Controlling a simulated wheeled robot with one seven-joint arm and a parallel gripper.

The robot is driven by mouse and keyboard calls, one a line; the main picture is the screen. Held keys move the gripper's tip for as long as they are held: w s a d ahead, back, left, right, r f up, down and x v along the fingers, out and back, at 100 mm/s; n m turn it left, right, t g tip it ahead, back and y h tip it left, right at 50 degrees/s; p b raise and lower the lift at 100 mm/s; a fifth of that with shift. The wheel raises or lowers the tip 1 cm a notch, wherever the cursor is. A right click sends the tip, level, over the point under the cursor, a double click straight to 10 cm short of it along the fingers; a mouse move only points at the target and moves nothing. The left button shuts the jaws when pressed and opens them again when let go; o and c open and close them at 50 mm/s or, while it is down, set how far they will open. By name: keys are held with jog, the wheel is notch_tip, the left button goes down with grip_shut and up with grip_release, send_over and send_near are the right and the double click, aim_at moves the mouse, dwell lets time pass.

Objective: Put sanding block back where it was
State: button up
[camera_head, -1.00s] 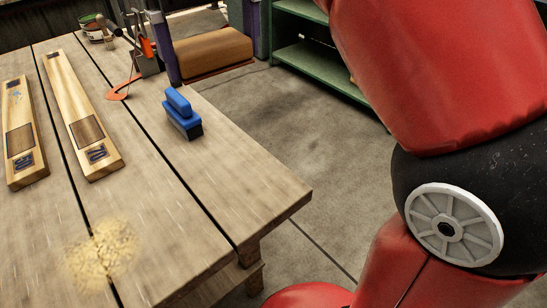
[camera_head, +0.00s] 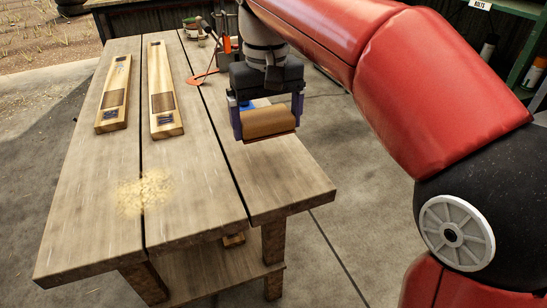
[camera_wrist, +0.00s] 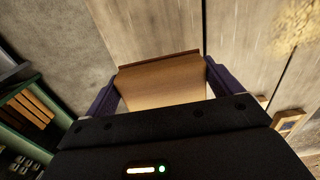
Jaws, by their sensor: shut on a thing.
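The sanding block (camera_head: 268,122) is a brown block with a thin reddish-brown edge. My gripper (camera_head: 267,116) is shut on it, with a purple finger at each end. It hangs over the right part of the wooden workbench (camera_head: 205,205); I cannot tell the exact height. In the wrist view the block (camera_wrist: 160,82) sits between the two fingers (camera_wrist: 162,90), with bench planks beyond it. A blue brush (camera_head: 246,105) is mostly hidden behind my gripper.
Two long wooden pieces with dark patches (camera_head: 113,95) (camera_head: 162,95) lie on the bench's left and middle planks. Sawdust (camera_head: 145,192) lies near the front. Tools (camera_head: 226,42) and a can (camera_head: 190,27) stand at the back. The bench's front right is clear.

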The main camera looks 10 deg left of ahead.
aim_at(268, 160)
jog(key=shift+f+b, duration=2.9)
jog(key=shift+f, duration=0.25)
jog(key=shift+f, duration=0.15)
jog(key=o, duration=0.7)
jog(key=shift+o, duration=0.2)
